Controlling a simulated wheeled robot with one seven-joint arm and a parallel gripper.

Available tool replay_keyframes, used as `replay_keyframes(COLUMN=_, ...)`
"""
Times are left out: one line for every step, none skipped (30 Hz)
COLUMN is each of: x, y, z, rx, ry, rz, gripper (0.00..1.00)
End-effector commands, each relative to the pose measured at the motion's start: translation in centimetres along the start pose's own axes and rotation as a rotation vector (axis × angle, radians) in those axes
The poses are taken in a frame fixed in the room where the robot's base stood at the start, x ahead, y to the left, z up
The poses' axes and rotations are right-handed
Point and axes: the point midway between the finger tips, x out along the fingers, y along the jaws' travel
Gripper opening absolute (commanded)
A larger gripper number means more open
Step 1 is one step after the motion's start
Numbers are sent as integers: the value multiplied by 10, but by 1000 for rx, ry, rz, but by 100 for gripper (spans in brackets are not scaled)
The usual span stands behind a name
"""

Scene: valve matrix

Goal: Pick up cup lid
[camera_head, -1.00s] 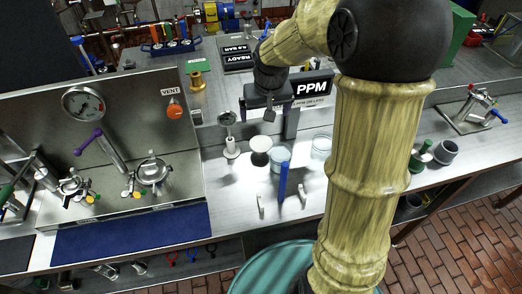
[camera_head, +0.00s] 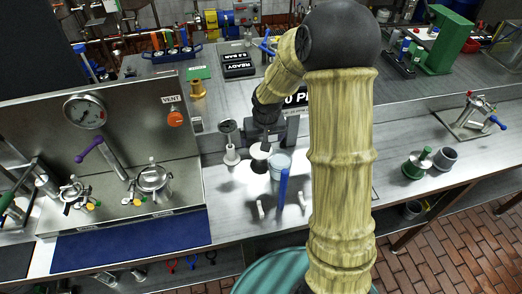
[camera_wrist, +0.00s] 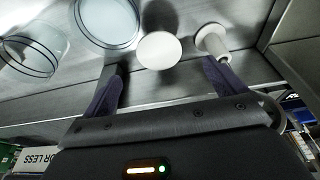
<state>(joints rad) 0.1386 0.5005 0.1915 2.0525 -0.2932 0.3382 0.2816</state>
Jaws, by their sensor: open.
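A round white disc that looks like the cup lid (camera_wrist: 159,50) shows in the wrist view, in front of the gap between my fingers. The same disc (camera_head: 260,151) shows in the head view, beside a clear glass cup (camera_head: 280,165). My gripper (camera_wrist: 164,80) is open, with its two dark fingers spread to either side of the lid and nothing between them. In the head view my gripper's tips are hard to make out just above the lid. I cannot tell how high they are above it.
The wrist view shows two clear glass vessels, one near (camera_wrist: 107,22) and one further left (camera_wrist: 34,45). A white stemmed piece (camera_wrist: 212,42) stands right of the lid. A blue upright bar (camera_head: 283,188) stands in front of the cup.

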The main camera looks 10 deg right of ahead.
Motion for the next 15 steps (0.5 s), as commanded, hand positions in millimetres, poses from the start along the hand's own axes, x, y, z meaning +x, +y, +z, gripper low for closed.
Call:
replay_keyframes(x=6, y=0, z=0, rx=0, ry=-2, rz=0, gripper=96)
replay_keyframes(x=8, y=0, z=0, rx=0, ry=-2, rz=0, gripper=96)
replay_keyframes(x=10, y=0, z=0, rx=0, ry=0, rz=0, gripper=96)
replay_keyframes(x=11, y=0, z=0, rx=0, ry=0, rz=0, gripper=96)
replay_keyframes(x=12, y=0, z=0, rx=0, ry=1, rz=0, gripper=96)
replay_keyframes(x=12, y=0, z=0, rx=0, ry=1, rz=0, gripper=96)
replay_keyframes(x=12, y=0, z=0, rx=0, ry=1, rz=0, gripper=96)
replay_keyframes(x=11, y=0, z=0, rx=0, ry=1, rz=0, gripper=96)
replay_keyframes(x=11, y=0, z=0, rx=0, ry=1, rz=0, gripper=96)
replay_keyframes(x=11, y=0, z=0, rx=0, ry=1, rz=0, gripper=96)
replay_keyframes(x=11, y=0, z=0, rx=0, ry=1, rz=0, gripper=96)
replay_keyframes(x=11, y=0, z=0, rx=0, ry=1, rz=0, gripper=96)
replay_keyframes(x=12, y=0, z=0, rx=0, ry=1, rz=0, gripper=96)
replay_keyframes(x=13, y=0, z=0, rx=0, ry=0, rz=0, gripper=96)
replay_keyframes(x=15, y=0, z=0, rx=0, ry=-1, rz=0, gripper=96)
